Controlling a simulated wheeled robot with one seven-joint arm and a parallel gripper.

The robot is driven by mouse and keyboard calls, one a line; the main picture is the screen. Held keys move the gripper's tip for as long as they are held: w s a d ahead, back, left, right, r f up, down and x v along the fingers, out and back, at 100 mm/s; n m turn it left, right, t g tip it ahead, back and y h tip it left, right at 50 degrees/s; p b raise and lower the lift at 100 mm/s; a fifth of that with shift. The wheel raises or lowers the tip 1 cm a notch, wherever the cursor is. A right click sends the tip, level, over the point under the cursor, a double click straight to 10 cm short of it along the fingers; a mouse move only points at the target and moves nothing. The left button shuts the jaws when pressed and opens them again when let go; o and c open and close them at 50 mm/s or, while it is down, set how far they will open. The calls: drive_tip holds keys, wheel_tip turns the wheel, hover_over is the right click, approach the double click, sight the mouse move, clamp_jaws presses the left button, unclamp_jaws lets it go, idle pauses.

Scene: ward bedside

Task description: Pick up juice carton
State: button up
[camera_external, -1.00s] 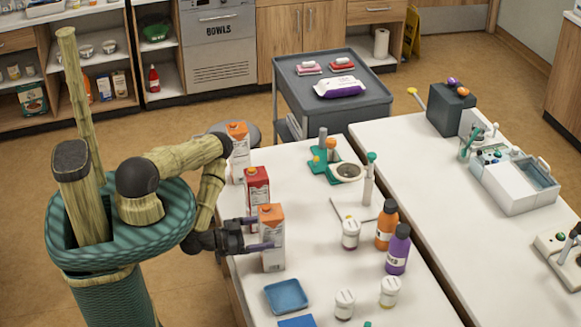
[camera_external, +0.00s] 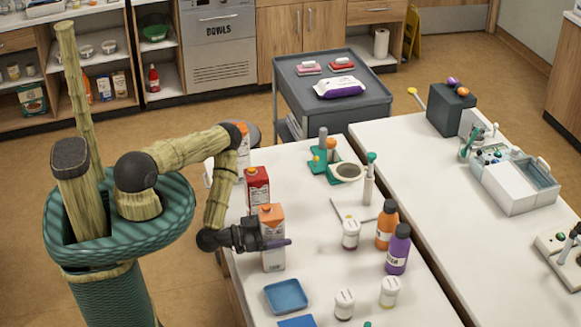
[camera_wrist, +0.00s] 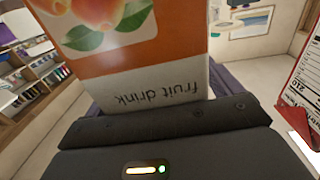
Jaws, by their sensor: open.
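An orange-topped white juice carton (camera_external: 272,254) stands upright near the left edge of the white table. In the wrist view the carton (camera_wrist: 150,65) fills the upper middle, with fruit pictures and the words "fruit drink" upside down. My gripper (camera_external: 276,243) is open, with its fingers around the carton and a purple fingertip reaching past its right side. The palm is close to the carton's face. A red carton (camera_external: 257,188) stands just behind, and another orange-topped carton (camera_external: 240,150) stands farther back, partly behind my arm.
A blue tray (camera_external: 286,296) lies in front of the carton. White-lidded jars (camera_external: 344,304), an orange bottle (camera_external: 386,225) and a purple bottle (camera_external: 398,250) stand to the right. In the wrist view the red carton (camera_wrist: 303,88) is close at right. Bare tabletop lies between.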

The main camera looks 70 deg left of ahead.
sight(277, 211)
drive_tip(key=c, duration=1.9)
drive_tip(key=shift+r, duration=0.2)
drive_tip(key=shift+r, duration=0.6)
wheel_tip(277, 211, up, 7)
drive_tip(key=shift+r+p, duration=0.1)
drive_tip(key=shift+p, duration=0.75)
drive_tip(key=shift+r+p, duration=0.7)
